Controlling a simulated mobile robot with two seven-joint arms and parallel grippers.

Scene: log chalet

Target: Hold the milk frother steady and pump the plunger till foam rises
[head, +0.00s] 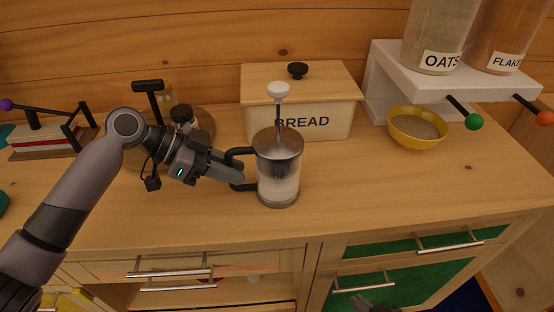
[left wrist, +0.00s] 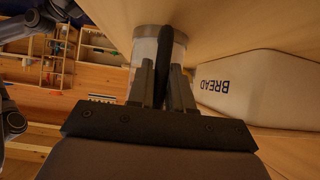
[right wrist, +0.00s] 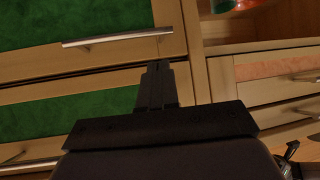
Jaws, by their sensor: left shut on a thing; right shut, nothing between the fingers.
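The milk frother (head: 278,180) stands upright on the wooden counter, a clear glass jug with a metal lid and whitish milk inside. Its plunger rod rises from the lid to a white knob (head: 278,89), which stands high. My left gripper (head: 240,176) is shut on the frother's black handle (head: 236,154) from the left. The left wrist view shows the dark handle (left wrist: 166,50) between the fingers (left wrist: 167,85). My right gripper (right wrist: 157,70) is shut and empty, low in front of the cabinet drawers. Only its tip (head: 372,305) shows at the bottom of the head view.
A bread bin (head: 335,120) stands close behind the frother. A yellow bowl (head: 418,128) and a white shelf (head: 385,80) with jars stand at the right. The counter (head: 370,190) right of the frother is clear. Drawer handles (head: 365,284) stick out below the counter.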

